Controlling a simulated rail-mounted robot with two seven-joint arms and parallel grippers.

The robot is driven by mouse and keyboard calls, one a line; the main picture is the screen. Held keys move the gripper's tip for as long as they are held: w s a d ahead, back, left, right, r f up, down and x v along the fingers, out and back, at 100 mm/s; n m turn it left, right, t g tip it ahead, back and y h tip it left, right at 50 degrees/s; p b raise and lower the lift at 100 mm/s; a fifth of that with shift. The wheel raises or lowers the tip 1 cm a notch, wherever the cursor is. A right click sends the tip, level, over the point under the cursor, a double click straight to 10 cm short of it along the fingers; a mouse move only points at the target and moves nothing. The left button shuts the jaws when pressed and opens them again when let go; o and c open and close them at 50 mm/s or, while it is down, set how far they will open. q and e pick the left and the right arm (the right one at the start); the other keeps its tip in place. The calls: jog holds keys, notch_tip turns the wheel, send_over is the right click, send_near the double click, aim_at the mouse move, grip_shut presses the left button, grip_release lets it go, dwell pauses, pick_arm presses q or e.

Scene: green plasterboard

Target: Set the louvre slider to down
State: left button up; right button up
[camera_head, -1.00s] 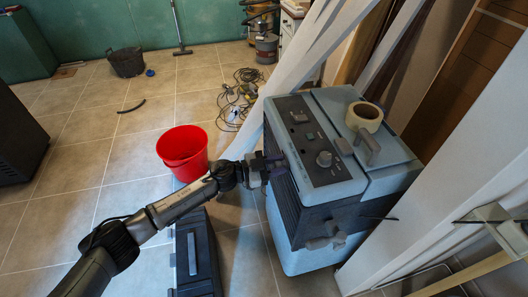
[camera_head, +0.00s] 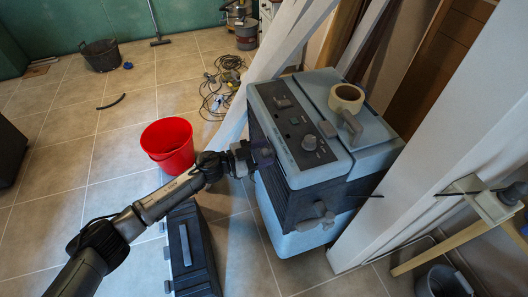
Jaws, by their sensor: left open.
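A light blue-grey machine (camera_head: 300,243) with a dark control panel (camera_head: 293,120) on top stands on the floor right of centre. Its left side has a dark slatted louvre grille (camera_head: 272,188). My left gripper (camera_head: 264,154) is open at the upper part of this grille, close under the panel's left edge. I cannot tell whether it touches. The louvre slider cannot be made out; the gripper covers that part of the grille. A grey fitting (camera_head: 318,216) sticks out on the front face. My right gripper is not in view.
A tape roll (camera_head: 346,97) lies on the machine's top. A red bucket (camera_head: 168,143) and a dark toolbox (camera_head: 191,256) stand to the left. White timbers (camera_head: 298,42) lean behind. Cables (camera_head: 222,88) lie on the floor. A dark bucket (camera_head: 445,282) is at lower right.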

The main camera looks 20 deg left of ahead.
pick_arm(q)
jog(key=p+v, duration=0.2)
jog(key=v, duration=1.1)
jog(key=shift+a, duration=0.25)
jog(key=shift+s, duration=0.15)
